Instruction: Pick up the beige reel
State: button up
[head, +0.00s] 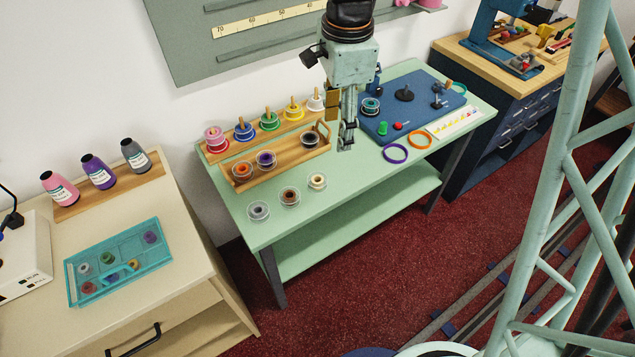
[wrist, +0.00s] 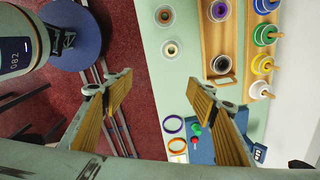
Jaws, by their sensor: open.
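The beige reel (head: 317,181) is a small cream spool with clear flanges, lying flat on the green counter at the right end of a front row of loose reels. In the wrist view the beige reel (wrist: 170,48) lies beyond the fingertips, above the gap between them in the picture. My gripper (head: 346,142) hangs over the counter, to the right of and behind the beige reel in the head view. In the wrist view my gripper (wrist: 158,104) has its wooden-faced fingers wide apart, with nothing between them.
A brown reel (head: 290,196) and a grey reel (head: 259,210) lie left of the beige one. A wooden tray (head: 285,166) with an orange, a purple and a black reel stands behind. Purple (head: 395,154) and orange (head: 419,140) rings lie right. The counter's front strip is clear.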

jog(key=w+a+f+m, duration=0.3)
jog(key=a+f, duration=0.1)
jog(key=f, duration=0.6)
jog(key=shift+w+a+g, duration=0.2)
jog(key=shift+a+g, duration=0.2)
jog(key=shift+f, duration=0.25)
jog(key=b, duration=0.2)
send_over(317, 179)
jog(key=s, duration=0.1)
jog(key=shift+s+f, duration=0.2)
jog(key=shift+f, duration=3.95)
jog(key=shift+w+f+b, duration=0.1)
jog(key=shift+f+b, duration=0.25)
jog(key=shift+f, duration=2.25)
jog(key=shift+c, duration=0.8)
jog(key=c, duration=0.8)
